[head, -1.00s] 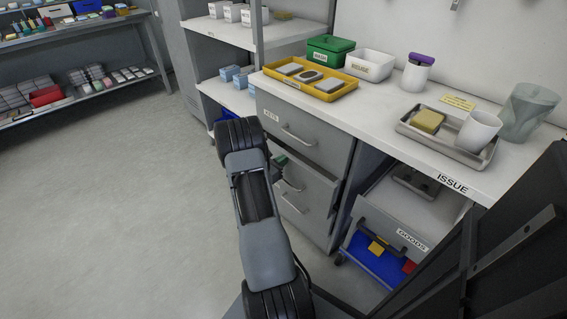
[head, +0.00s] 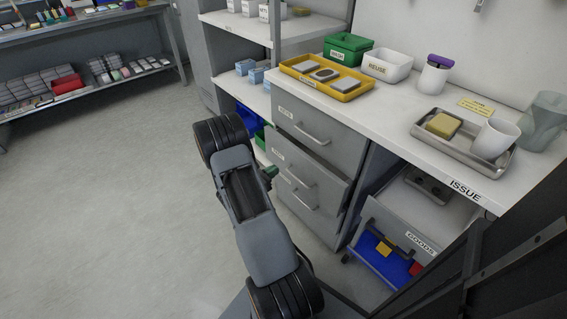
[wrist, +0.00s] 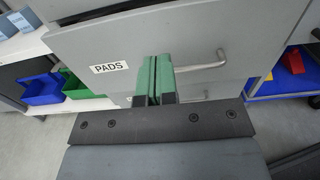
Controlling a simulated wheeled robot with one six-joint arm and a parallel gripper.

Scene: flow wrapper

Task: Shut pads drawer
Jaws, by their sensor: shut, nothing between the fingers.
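The pads drawer (head: 315,180) is the grey drawer below the top one in the cabinet under the counter. Its front stands out a little from the cabinet. In the wrist view its front (wrist: 235,60) fills the middle, with a PADS label (wrist: 110,68) and a bar handle (wrist: 205,66). My gripper (wrist: 155,62) has green fingers, shut and empty, in front of the drawer face between the label and the handle. Whether the tips touch the face I cannot tell. In the head view my gripper (head: 270,171) is mostly hidden behind my arm.
The GOODS drawer (head: 408,237) stands open to the right, with a blue bin (head: 375,262) below. The counter (head: 390,105) above holds a yellow tray (head: 308,83) and a metal tray (head: 428,143). Blue and green bins sit on the shelf left of the cabinet. The floor (head: 100,200) at left is clear.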

